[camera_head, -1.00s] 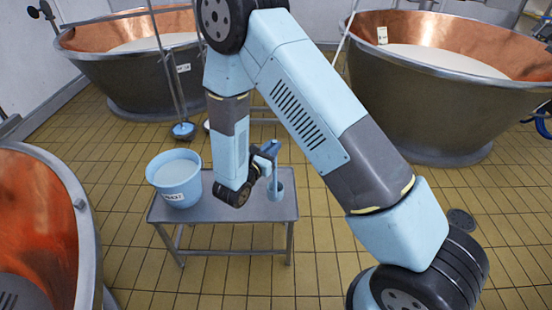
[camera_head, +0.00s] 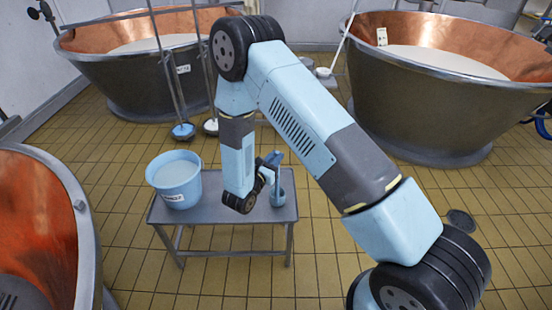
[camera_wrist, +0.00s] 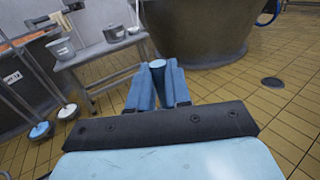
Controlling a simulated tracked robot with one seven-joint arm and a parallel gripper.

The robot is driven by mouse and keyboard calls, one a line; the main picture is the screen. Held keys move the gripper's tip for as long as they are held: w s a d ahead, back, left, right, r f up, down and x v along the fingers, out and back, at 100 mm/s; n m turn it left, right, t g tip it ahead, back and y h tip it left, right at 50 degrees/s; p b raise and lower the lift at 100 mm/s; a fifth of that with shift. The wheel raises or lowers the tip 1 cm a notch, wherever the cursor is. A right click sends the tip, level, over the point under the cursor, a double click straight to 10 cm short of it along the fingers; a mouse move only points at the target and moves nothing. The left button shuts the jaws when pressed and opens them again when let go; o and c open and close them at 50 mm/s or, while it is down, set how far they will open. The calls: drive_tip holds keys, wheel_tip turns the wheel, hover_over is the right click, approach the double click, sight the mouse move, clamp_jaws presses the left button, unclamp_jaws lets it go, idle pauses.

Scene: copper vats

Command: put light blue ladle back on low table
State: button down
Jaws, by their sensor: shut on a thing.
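The low table (camera_head: 235,215) is a grey metal table standing in front of me on the tiled floor. My gripper (camera_head: 274,158) is above the right part of its top. It is shut on the light blue ladle (camera_head: 286,197), whose bowl hangs below it over the right end of the table. I cannot tell whether the bowl touches the tabletop. In the wrist view, the two blue fingers of my gripper (camera_wrist: 159,88) close around the ladle's upper end (camera_wrist: 157,64). The rest of the ladle is hidden there.
A light blue labelled bucket (camera_head: 174,183) stands on the table's left end. Copper vats stand at back left (camera_head: 145,75), right (camera_head: 430,105) and near left (camera_head: 80,235). Tools with blue and white ends (camera_head: 183,131) hang or stand behind. The wrist view shows another table with pots (camera_wrist: 100,55).

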drive_tip(key=c, duration=1.1)
unclamp_jaws()
drive_tip(key=shift+f, duration=0.1)
drive_tip(key=shift+o, duration=0.2)
